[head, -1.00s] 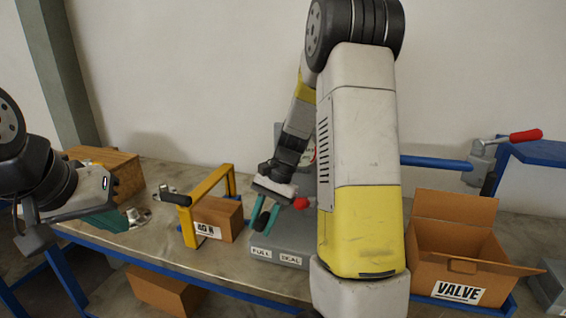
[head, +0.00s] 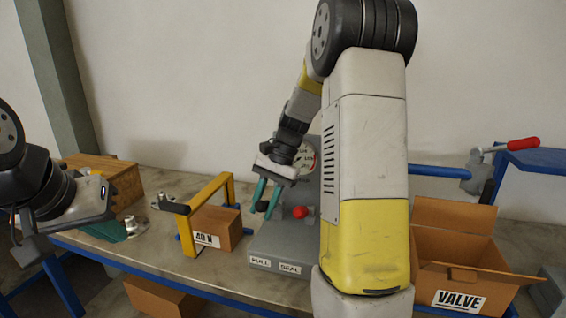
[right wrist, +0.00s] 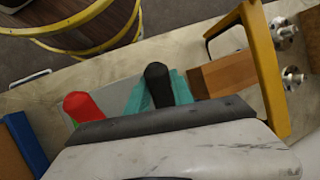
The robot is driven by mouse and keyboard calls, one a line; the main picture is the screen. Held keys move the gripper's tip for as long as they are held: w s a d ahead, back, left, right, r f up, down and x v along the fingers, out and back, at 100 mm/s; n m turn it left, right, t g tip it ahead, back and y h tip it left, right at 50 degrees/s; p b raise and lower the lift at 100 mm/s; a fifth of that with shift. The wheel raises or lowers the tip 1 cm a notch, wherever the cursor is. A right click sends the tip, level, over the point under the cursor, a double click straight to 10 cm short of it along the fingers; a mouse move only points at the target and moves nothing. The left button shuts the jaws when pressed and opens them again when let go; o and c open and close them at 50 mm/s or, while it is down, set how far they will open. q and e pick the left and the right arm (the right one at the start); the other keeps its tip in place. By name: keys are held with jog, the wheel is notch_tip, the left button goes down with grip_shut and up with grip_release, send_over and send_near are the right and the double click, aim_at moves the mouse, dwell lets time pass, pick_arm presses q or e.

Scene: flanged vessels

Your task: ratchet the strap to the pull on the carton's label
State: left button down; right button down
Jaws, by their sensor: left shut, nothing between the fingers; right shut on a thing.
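The brown carton (head: 222,224) stands on the bench beneath a yellow frame (head: 188,232). Its white label (head: 206,240) seems to read "40 N", partly cut off by the frame. A grey unit (head: 281,248) to its right carries a gauge (head: 305,158), PULL and SEAL labels and a red knob (head: 299,212). My right gripper (head: 267,198) is shut on a black handle (head: 261,206) above the unit; the handle also shows in the right wrist view (right wrist: 157,80). The gauge reading is too small to tell. I cannot make out the strap.
An open VALVE carton (head: 446,278) stands at the right, near a blue stand with a red-handled clamp (head: 522,143). A wooden box (head: 125,180) and metal fittings (head: 165,201) sit at the left. Another carton (head: 160,297) is below the bench.

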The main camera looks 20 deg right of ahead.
jog(key=shift+d, duration=0.15)
dwell(0.6)
jog(key=c, duration=1.1)
grip_release()
jog(key=shift+v, duration=2.95)
jog(key=v, duration=0.7)
jog(key=s+a+n+t+h, duration=0.1)
jog(key=s+a+n+t, duration=0.2)
jog(key=s, duration=0.6)
jog(key=s+a+n+t+h, duration=0.1)
jog(key=s+a+n+t, duration=0.2)
jog(key=s, duration=0.7)
jog(key=n+t, duration=0.2)
jog(key=shift+s+r+n+h, duration=0.2)
jog(key=shift+s+n+h, duration=0.1)
jog(key=shift+s, duration=0.05)
